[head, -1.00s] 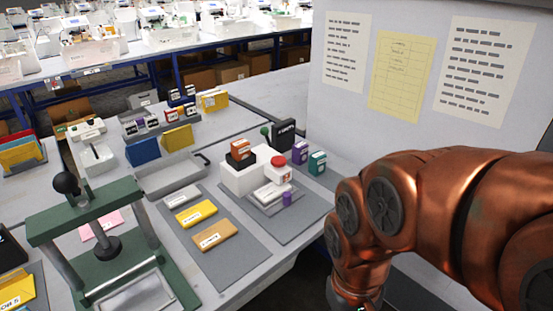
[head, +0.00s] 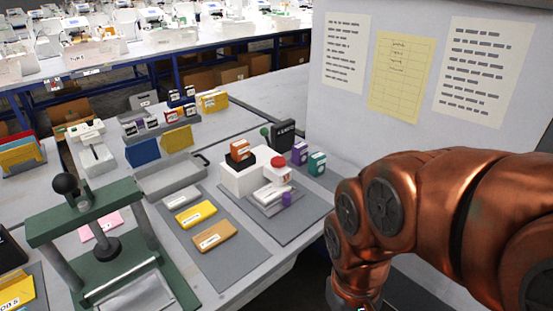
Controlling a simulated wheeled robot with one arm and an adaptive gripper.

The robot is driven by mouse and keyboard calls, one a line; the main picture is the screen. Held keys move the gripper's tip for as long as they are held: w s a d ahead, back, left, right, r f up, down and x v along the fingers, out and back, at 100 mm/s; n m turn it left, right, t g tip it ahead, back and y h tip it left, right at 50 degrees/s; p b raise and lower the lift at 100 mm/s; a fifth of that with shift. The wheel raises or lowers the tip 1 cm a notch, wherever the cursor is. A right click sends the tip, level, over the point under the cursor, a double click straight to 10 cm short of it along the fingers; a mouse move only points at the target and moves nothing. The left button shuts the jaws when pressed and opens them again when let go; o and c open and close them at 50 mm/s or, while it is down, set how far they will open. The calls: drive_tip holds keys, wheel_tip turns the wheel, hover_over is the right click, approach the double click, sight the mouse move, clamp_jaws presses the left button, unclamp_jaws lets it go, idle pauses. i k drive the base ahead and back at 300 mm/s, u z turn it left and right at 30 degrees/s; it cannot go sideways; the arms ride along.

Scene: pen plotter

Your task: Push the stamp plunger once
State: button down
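A small stamping device (head: 281,179) stands on a grey mat right of centre. A red round knob (head: 278,162) tops it, which looks like the plunger. A light plate (head: 268,194) lies at its foot, with a small purple piece (head: 287,199) beside it. A white block (head: 243,178) stands to its left with an orange and black item on top. My copper-coloured arm comes in from the right and bends down to the bottom edge, well apart from the stamp. My gripper's fingers are below the picture, so their state is hidden.
A green press (head: 95,225) with a black ball handle stands at front left. Yellow (head: 196,214) and orange (head: 214,235) blocks lie on a grey mat. Purple (head: 300,153) and teal (head: 317,163) boxes stand behind the stamp. A white panel (head: 390,120) rises behind my arm.

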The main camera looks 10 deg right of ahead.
sight(278, 161)
drive_tip(key=k, duration=0.5)
drive_tip(key=z, duration=1.15)
drive_tip(key=i, duration=0.95)
drive_tip(key=u, duration=3.2)
